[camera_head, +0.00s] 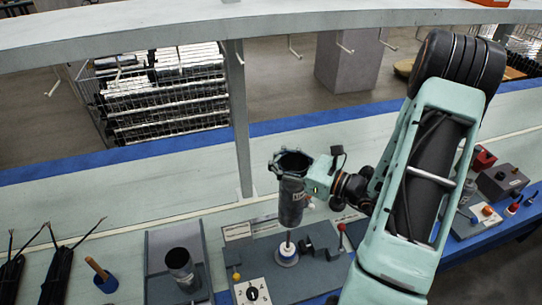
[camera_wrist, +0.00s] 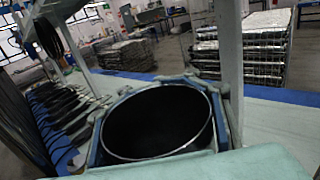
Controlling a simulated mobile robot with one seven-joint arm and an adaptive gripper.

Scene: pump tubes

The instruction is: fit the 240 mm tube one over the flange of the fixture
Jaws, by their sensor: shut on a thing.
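My gripper (camera_head: 293,172) is shut around the upper part of a dark grey tube (camera_head: 290,210). The tube hangs nearly upright, with a pale label on its side. In the wrist view its round open mouth (camera_wrist: 160,122) shows a dark inside, with the gripper fingers around it. Below the tube stands what looks like the fixture (camera_head: 287,254), a white round base with a thin upright rod. The tube's lower end is above this base, near the rod's top. I cannot tell from this angle whether the rod enters the tube or whether they are lined up.
Another dark tube (camera_head: 180,268) stands in a grey tray (camera_head: 160,250) at left. A grey panel with a dial (camera_head: 252,293) and red-knobbed lever (camera_head: 341,230) lie close to the fixture. A shelf post (camera_head: 238,120) rises behind. A blue holder (camera_head: 106,284) stands further left.

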